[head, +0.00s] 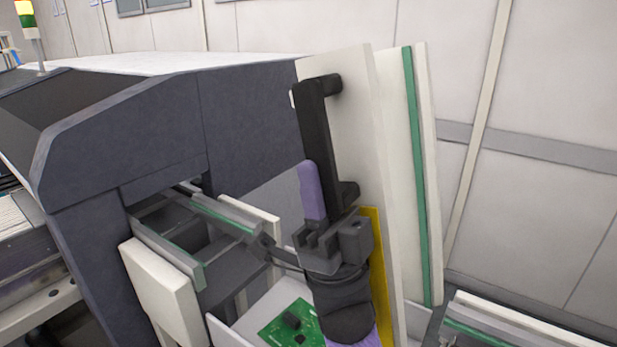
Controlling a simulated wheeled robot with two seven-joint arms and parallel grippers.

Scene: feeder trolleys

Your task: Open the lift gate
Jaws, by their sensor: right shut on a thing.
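The lift gate is a white panel (362,150) with a second white rail (424,180) that has a green strip, to its right. It stands nearly upright, leaning a little. A long black handle (316,130) is fixed to the panel's near face. My right gripper (322,200) is at the lower part of the handle and shut on it. One purple finger shows at the handle's left side; the other finger is hidden. My left gripper is not in view.
Left of the gate are a dark machine housing (120,140) and a short conveyor with grey rails (165,250) and a white end plate (160,290). A green circuit board (290,322) lies below. Another rail (500,325) is at lower right. A wall stands behind.

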